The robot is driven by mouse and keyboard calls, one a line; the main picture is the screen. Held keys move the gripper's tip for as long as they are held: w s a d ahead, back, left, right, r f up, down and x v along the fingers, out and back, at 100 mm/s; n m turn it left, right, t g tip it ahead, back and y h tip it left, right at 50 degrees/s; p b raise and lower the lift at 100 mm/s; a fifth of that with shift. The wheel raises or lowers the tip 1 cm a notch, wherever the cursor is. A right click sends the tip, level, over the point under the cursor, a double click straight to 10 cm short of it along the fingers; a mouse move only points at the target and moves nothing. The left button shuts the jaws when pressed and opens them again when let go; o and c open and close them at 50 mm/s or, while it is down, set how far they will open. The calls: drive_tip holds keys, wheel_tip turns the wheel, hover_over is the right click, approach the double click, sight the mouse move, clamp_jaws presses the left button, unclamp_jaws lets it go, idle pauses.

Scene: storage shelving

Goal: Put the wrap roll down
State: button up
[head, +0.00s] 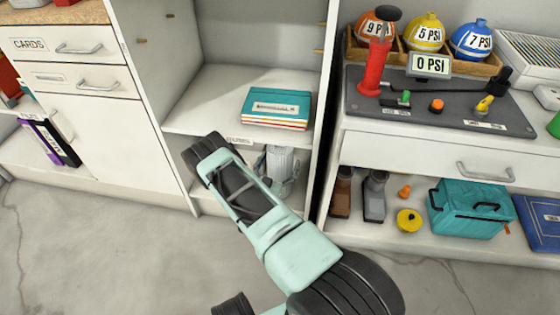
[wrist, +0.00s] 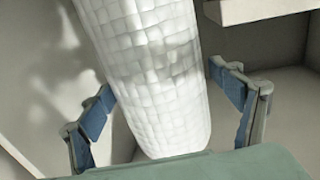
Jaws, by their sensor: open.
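The wrap roll (wrist: 150,65) is white with a quilted surface. In the wrist view it stands between the two blue-padded fingers of my gripper (wrist: 162,103), slightly tilted in the picture. The fingers are spread, with a gap on each side of the roll. In the head view the pale roll (head: 284,163) shows partly in the lower compartment of the middle shelf, behind my arm. My arm hides most of my gripper and part of the roll there. The roll's far end is cut off at the top of the wrist view.
Above that compartment is a shelf board (head: 205,110) with a stack of teal folders (head: 277,107). A white drawer cabinet (head: 80,95) stands to the left. On the right, a lower shelf holds boots (head: 374,197), a yellow tape (head: 408,221) and a teal bag (head: 470,210).

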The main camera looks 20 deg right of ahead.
drive_tip(key=p+v, duration=0.3)
drive_tip(key=v, duration=0.9)
drive_tip(key=shift+r, duration=0.2)
drive_tip(key=shift+a, duration=0.1)
